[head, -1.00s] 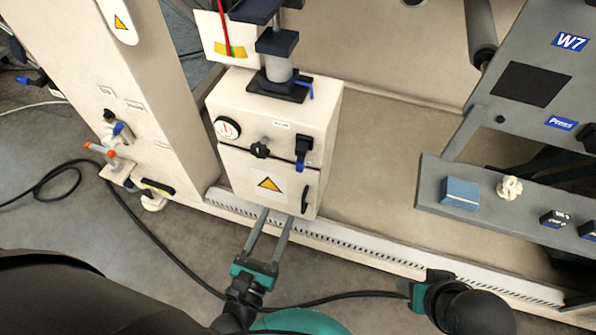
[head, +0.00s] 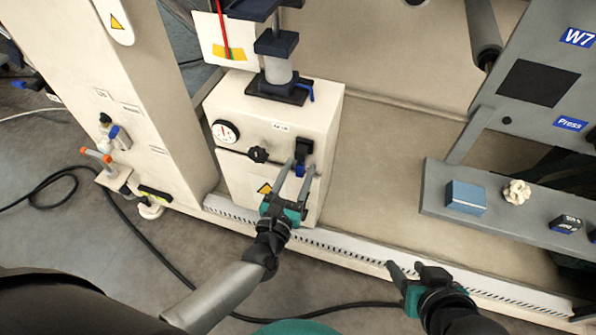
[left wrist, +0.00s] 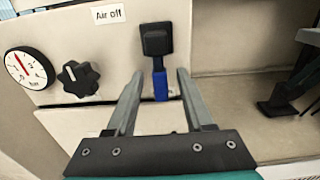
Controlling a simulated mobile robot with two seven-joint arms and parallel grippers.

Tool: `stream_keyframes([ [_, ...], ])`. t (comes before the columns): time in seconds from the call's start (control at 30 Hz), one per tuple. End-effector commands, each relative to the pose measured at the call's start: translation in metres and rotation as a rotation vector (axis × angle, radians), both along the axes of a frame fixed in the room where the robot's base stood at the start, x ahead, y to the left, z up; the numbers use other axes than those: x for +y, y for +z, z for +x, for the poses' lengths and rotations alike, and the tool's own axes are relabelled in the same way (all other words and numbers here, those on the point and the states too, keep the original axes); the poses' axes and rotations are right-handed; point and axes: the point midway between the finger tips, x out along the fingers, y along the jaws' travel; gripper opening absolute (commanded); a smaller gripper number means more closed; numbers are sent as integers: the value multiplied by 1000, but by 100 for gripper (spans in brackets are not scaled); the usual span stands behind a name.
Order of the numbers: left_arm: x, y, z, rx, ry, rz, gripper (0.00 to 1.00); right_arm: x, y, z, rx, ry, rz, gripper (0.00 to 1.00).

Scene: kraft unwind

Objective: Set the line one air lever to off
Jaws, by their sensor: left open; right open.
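The air lever is a black block (head: 304,147) with a blue handle (head: 299,171) pointing down, on the front of a cream cabinet (head: 228,172). In the left wrist view the black block (left wrist: 156,40) and blue handle (left wrist: 160,86) show beside a label reading "Air off" (left wrist: 109,14). My left gripper (head: 299,164) is open in front of the cabinet. Its fingers lie on either side of the blue handle in the picture; I cannot tell whether they touch it. My right gripper (head: 405,266) is open and empty, low in front of the machine's bottom rail.
A gauge (left wrist: 28,68) and a black knob (left wrist: 78,78) sit left of the lever. A yellow warning sign (head: 264,188) is behind my left gripper. Orange and blue valve handles (head: 97,156) are on the left column. A grey shelf (head: 435,192) holds a blue box (head: 465,196).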

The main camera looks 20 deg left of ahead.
Motion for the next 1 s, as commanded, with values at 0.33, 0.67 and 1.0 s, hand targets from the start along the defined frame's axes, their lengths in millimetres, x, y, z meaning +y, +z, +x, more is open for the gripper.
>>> stream_keyframes([
  [0.33,0,0,2,0,0,0,49,1,0,1,-7,2,4,50],
  [0.67,0,0,2,0,0,0,12,1,0,1,-7,2,4,50],
  [1.0,0,0,2,1,0,0,0,1,0,1,-6,2,4,50],
])
